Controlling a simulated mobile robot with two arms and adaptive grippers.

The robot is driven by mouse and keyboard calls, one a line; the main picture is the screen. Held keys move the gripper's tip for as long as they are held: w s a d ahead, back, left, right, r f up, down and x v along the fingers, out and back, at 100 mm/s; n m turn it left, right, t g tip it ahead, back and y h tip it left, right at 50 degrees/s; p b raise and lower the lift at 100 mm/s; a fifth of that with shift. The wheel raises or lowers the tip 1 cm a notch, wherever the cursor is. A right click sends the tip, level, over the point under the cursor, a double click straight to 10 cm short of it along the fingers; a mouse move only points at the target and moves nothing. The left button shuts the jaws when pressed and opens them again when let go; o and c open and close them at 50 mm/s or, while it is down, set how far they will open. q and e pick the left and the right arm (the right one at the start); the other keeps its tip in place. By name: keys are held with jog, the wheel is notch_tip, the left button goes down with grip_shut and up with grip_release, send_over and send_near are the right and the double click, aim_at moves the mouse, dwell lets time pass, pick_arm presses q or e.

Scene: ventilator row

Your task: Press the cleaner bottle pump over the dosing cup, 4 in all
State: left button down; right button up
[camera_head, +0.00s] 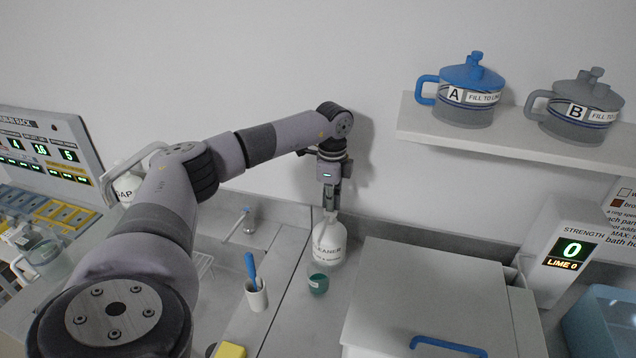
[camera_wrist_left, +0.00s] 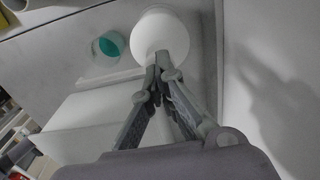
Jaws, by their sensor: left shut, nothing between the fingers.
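The cleaner bottle (camera_head: 328,243) is white with a dark-lettered label and stands upright on the counter near the wall. The small teal dosing cup (camera_head: 318,284) stands in front of it, a little to the left. My left gripper (camera_head: 331,205) points down right over the bottle top, shut and empty. Its fingers hide much of the pump head, and I cannot tell whether they touch it. In the left wrist view the shut fingertips (camera_wrist_left: 158,65) overlap the white round bottle (camera_wrist_left: 162,35), with the dosing cup (camera_wrist_left: 111,44) beside it. My right gripper is not in view.
A white cup (camera_head: 257,296) with a blue-handled brush stands left of the dosing cup. A large white box with a blue handle (camera_head: 425,290) is to the right. A shelf (camera_head: 520,147) above holds jugs A (camera_head: 465,100) and B (camera_head: 575,112). A strength display (camera_head: 570,250) reads 0.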

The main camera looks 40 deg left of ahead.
pick_arm(q)
jog(key=shift+r+p, duration=1.4)
jog(key=shift+r, duration=0.25)
jog(key=shift+f, duration=0.15)
jog(key=shift+s+f+b, duration=0.1)
jog(key=shift+f+b, duration=0.95)
jog(key=shift+f, duration=0.75)
jog(key=shift+r, duration=0.2)
jog(key=shift+r+p, duration=1.6)
jog(key=shift+r, duration=0.15)
jog(key=shift+r, duration=0.1)
